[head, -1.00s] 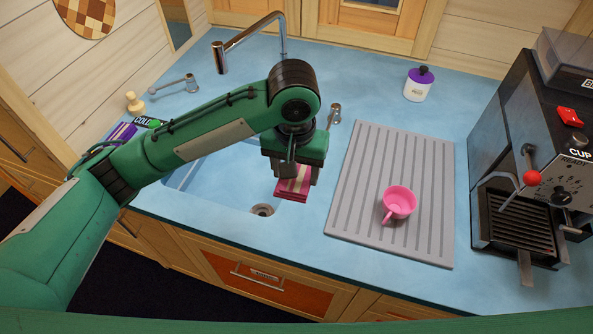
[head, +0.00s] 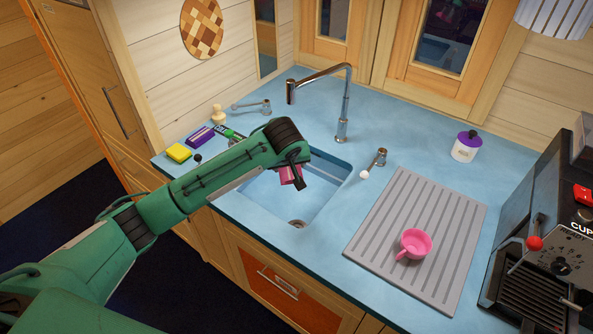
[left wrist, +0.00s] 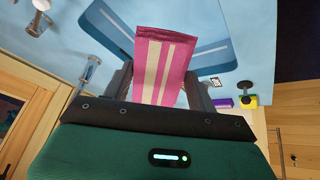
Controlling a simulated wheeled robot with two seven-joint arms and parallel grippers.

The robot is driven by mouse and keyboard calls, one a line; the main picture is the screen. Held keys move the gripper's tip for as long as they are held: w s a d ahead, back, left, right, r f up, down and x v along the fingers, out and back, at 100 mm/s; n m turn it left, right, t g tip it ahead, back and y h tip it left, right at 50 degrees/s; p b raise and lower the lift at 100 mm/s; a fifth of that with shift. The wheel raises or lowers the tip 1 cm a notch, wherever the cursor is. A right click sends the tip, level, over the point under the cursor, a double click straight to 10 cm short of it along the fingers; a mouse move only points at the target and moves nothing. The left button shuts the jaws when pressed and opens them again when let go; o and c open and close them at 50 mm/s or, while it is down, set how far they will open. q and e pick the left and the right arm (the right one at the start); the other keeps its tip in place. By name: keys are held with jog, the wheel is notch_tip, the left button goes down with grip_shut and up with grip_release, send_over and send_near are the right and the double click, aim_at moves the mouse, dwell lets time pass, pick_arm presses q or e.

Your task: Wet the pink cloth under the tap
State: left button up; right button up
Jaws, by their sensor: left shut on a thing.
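The pink cloth (head: 290,175), with cream stripes, hangs from my left gripper (head: 293,165) over the sink basin (head: 325,190). In the left wrist view the cloth (left wrist: 165,62) is clamped between both fingers of my left gripper (left wrist: 160,88). The chrome tap (head: 344,108) stands behind the basin, its spout end pointing down behind and above my wrist. No water shows at the spout. My wrist hides part of the cloth. My right gripper is out of view.
A pink cup (head: 416,243) stands on the grey draining board (head: 395,215) to the right. A white jar with purple lid (head: 466,147) and a coffee machine (head: 550,270) are further right. A yellow sponge (head: 178,153) and purple box (head: 199,137) lie at left.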

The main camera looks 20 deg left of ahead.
pick_arm(q)
jog(key=w+a+f+b, duration=0.1)
jog(key=w+b, duration=0.2)
jog(key=w, duration=0.3)
jog(key=w+a+f+b, duration=0.1)
jog(key=w+b, duration=0.3)
jog(key=w, duration=0.2)
jog(key=shift+w+a+f, duration=0.25)
jog(key=shift+w, duration=0.05)
